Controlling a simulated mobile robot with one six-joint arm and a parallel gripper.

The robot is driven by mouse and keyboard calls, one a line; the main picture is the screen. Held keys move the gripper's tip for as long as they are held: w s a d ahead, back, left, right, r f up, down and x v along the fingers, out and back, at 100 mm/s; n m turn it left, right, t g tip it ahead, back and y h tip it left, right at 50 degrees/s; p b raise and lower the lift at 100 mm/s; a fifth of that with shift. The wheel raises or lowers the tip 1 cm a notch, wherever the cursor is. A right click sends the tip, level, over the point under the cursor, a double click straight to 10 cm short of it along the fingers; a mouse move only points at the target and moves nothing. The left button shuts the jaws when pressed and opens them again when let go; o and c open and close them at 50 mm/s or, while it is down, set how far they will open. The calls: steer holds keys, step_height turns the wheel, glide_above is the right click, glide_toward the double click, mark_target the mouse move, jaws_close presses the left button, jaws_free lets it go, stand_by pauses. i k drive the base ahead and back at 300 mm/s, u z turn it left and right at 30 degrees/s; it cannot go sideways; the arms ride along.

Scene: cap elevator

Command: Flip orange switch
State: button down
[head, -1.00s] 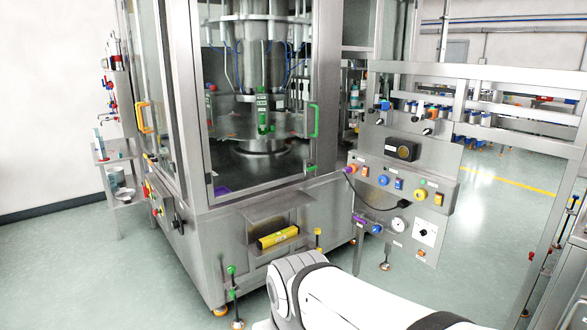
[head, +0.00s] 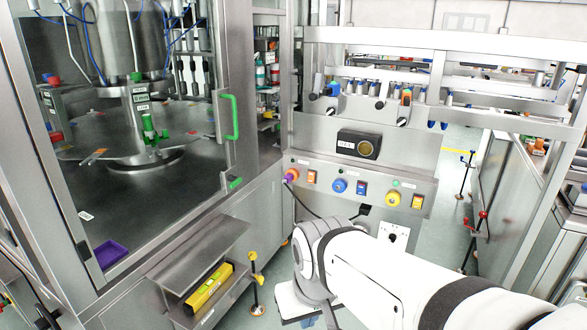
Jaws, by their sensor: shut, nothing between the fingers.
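Two orange rocker switches show on the metal control panel (head: 328,184). One orange switch (head: 312,177) is at the panel's left, beside a round orange and purple part. The other orange switch (head: 417,201) is at the right, beside a yellow knob (head: 393,198). Which way either switch is tipped is too small to tell. My white arm reaches in from the lower right, and its bend is in front of the space below the panel. My gripper is not visible in the head view.
A blue knob (head: 339,185) and a blue switch (head: 361,188) sit between the orange switches. A black box (head: 358,145) is mounted above. The glass-doored machine with a green handle (head: 231,115) stands at left. A dark cable hangs below the panel.

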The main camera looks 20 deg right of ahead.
mark_target(311, 176)
steer(key=z, duration=0.65)
steer(key=i, duration=1.05)
steer(key=z, duration=0.65)
steer(key=k, duration=0.8)
steer(key=z, duration=0.2)
steer(key=i, duration=0.85)
steer(key=u, duration=0.15)
